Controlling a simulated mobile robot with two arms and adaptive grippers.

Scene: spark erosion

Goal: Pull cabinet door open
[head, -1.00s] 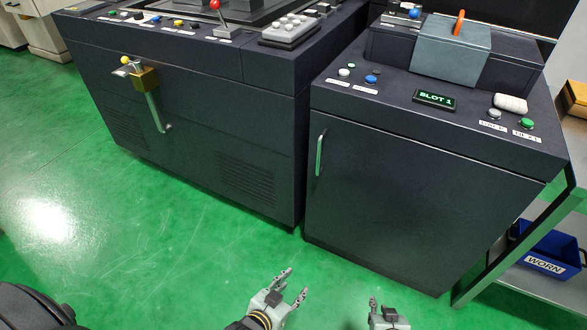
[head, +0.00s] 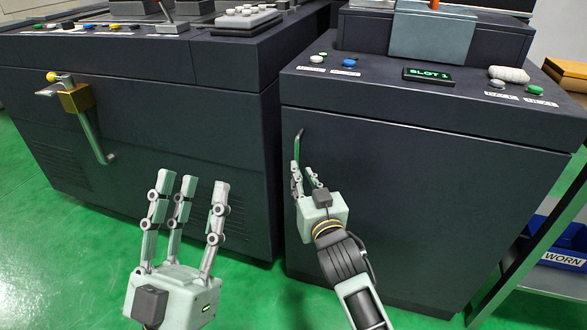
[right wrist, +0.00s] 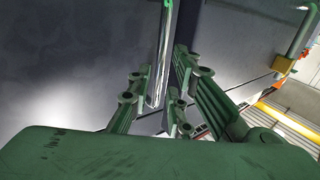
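The dark cabinet door (head: 430,200) on the right is closed. Its vertical metal handle (head: 298,146) is near the door's left edge. My right gripper (head: 303,170) is at the handle's lower part, with its fingers pointing up. In the right wrist view the handle (right wrist: 163,45) runs down between the spread fingers of this gripper (right wrist: 161,82), one on its left and two on its right. I see no clear grip on it. My left gripper (head: 190,187) is open and empty, in front of the larger machine, apart from the door.
The larger dark machine (head: 150,110) stands at left, with a brass block (head: 76,98) and bent lever on its front. The cabinet top carries buttons and a "SLOT 1" display (head: 428,76). A blue "WORN" bin (head: 560,242) is at right. Green floor is free at lower left.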

